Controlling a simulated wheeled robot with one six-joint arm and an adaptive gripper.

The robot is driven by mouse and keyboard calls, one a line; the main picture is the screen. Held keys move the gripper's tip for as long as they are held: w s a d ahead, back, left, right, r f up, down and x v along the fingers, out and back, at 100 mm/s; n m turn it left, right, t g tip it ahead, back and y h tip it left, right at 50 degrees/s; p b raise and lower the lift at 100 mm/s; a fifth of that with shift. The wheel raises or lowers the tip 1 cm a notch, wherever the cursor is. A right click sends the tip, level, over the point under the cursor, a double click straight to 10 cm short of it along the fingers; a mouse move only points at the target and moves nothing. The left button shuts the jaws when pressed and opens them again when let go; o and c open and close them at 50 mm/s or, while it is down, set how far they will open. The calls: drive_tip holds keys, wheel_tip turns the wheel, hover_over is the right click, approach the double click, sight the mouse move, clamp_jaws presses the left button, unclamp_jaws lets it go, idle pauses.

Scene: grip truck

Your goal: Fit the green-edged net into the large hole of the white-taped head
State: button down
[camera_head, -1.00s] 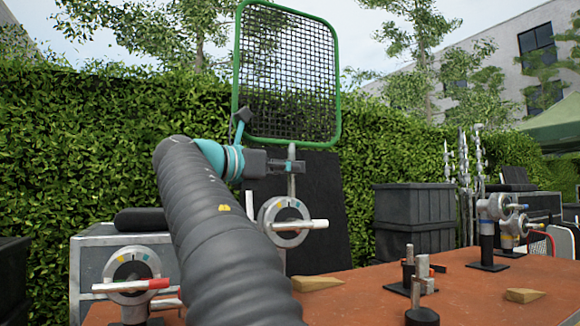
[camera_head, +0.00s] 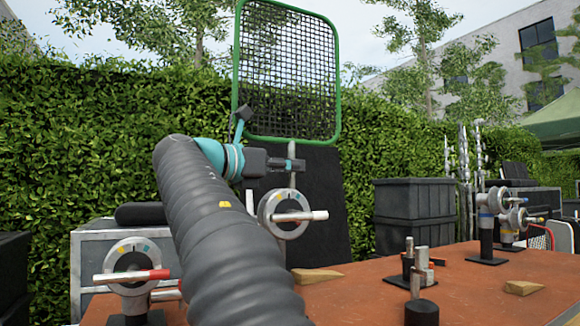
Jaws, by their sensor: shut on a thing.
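The green-edged net (camera_head: 336,75) stands upright above the table, its black mesh inside a green frame. My gripper (camera_head: 298,165) is shut on the grey pin below the net's lower edge. A grey round head (camera_head: 271,205) with a pale handle is just below the pin; it seems to be the white-taped one, but its tape is hard to make out. The pin's lower end shows close above this head in the picture. Depth between them is unclear, and I cannot make out the large hole.
A head with a red-tipped handle (camera_head: 126,257) stands at left. Blue- and yellow-marked heads (camera_head: 490,200) stand at right. Short metal pins (camera_head: 421,256) and wooden wedges (camera_head: 522,288) are on the red-brown table (camera_head: 460,300). Black crates (camera_head: 412,205) and a hedge are behind.

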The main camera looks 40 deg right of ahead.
drive_tip(key=shift+f, duration=0.15)
drive_tip(key=c, duration=1.1)
unclamp_jaws()
drive_tip(key=a, duration=0.8)
drive_tip(key=w+a, duration=0.1)
drive_tip(key=a, duration=0.3)
drive_tip(key=shift+s, duration=0.1)
